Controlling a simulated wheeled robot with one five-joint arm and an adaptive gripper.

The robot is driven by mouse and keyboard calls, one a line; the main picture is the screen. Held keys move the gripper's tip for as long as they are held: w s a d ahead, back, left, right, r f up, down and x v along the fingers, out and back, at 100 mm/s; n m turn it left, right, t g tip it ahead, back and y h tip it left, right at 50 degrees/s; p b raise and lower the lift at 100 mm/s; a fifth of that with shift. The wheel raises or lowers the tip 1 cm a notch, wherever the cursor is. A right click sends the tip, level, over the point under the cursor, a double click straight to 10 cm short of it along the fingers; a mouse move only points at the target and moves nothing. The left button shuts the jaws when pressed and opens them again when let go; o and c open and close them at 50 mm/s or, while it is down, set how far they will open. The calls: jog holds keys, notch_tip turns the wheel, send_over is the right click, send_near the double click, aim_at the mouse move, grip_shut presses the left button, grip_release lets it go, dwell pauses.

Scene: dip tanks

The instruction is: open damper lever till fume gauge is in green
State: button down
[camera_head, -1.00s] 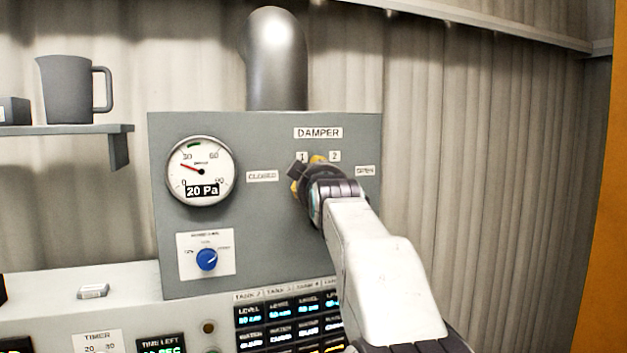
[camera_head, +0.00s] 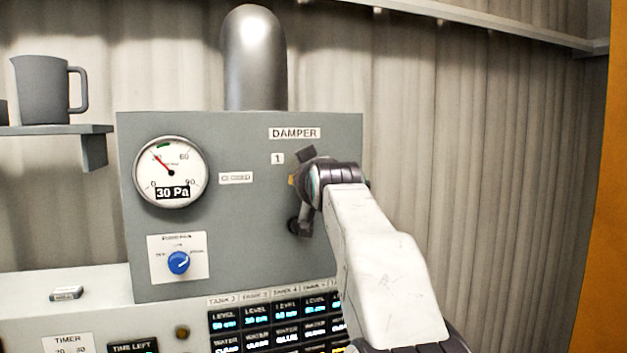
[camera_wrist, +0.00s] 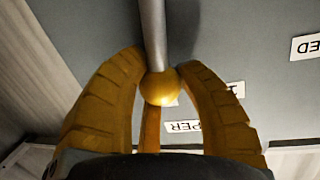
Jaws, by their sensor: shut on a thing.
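The damper lever shows in the wrist view as a grey rod (camera_wrist: 153,35) ending in a yellow ball knob (camera_wrist: 160,88). My gripper (camera_wrist: 161,72) has its yellow fingers around the knob and is shut on it. In the head view my gripper (camera_head: 308,178) is at the right of the panel, below the DAMPER label (camera_head: 294,133), and hides most of the lever. The CLOSED label (camera_head: 236,178) and mark 1 (camera_head: 277,158) are left of it. Mark 2 and the OPEN label are hidden. The fume gauge (camera_head: 169,172) reads 30 Pa, its red needle just left of the green band.
A blue knob (camera_head: 179,262) sits below the gauge on the grey panel (camera_head: 230,260). Lit tank displays (camera_head: 270,325) line the console beneath. A shelf (camera_head: 60,130) with a grey mug (camera_head: 45,90) is at the left. A wide metal pipe (camera_head: 254,60) rises behind the panel.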

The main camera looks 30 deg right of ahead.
jog(key=shift+s+r, duration=0.15)
jog(key=shift+r, duration=0.3)
jog(key=c, duration=0.9)
grip_release()
jog(key=shift+f, duration=0.1)
jog(key=shift+o, duration=0.5)
jog(key=shift+f, duration=0.15)
jog(key=v, duration=1.2)
jog(key=shift+d, duration=0.1)
